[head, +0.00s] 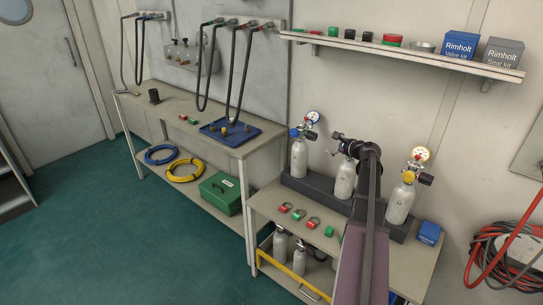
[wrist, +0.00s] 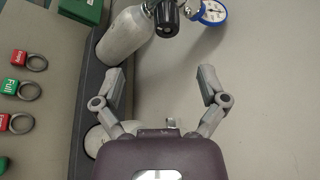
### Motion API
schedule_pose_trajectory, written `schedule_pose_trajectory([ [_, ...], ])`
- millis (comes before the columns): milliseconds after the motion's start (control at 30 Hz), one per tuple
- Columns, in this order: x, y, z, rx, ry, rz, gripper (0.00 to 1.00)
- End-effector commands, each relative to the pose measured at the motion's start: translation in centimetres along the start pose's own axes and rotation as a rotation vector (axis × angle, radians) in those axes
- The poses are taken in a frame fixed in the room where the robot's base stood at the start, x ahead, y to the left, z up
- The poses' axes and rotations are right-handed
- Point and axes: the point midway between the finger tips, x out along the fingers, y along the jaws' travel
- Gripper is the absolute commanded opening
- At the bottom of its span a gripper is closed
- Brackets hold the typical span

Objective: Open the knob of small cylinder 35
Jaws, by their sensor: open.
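Three small grey cylinders stand in a dark rack (wrist: 88,75) on the right bench: a left one (head: 299,158) with a blue cap and blue-rimmed gauge (head: 313,117), a middle one (head: 344,180), and a right one (head: 398,205) with a yellow cap. Their numbers are too small to read, so I cannot tell which is 35. My gripper (wrist: 161,86) is open and empty, by the middle cylinder's top. In the wrist view, the left cylinder (wrist: 125,45) and its black knob (wrist: 167,20) lie ahead, beyond the fingertips. The middle cylinder (wrist: 104,137) is partly hidden by my gripper.
Red and green tags with rings (head: 299,214) lie in front of the rack. A blue box (head: 429,233) sits right of it. A wall shelf (head: 400,52) with boxes runs above. Several cylinders (head: 299,258) stand beneath. Red hose (head: 490,245) hangs at right.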

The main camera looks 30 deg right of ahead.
Motion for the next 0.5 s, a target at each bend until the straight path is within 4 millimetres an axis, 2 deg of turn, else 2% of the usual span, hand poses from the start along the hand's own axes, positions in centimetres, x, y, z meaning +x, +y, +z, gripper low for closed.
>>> schedule_pose_trajectory([
  [100,0.5,0.8,1.6,-0.039,-0.005,0.035,0.92],
  [500,1.7,4.0,6.1,-0.179,-0.021,0.148,0.92],
])
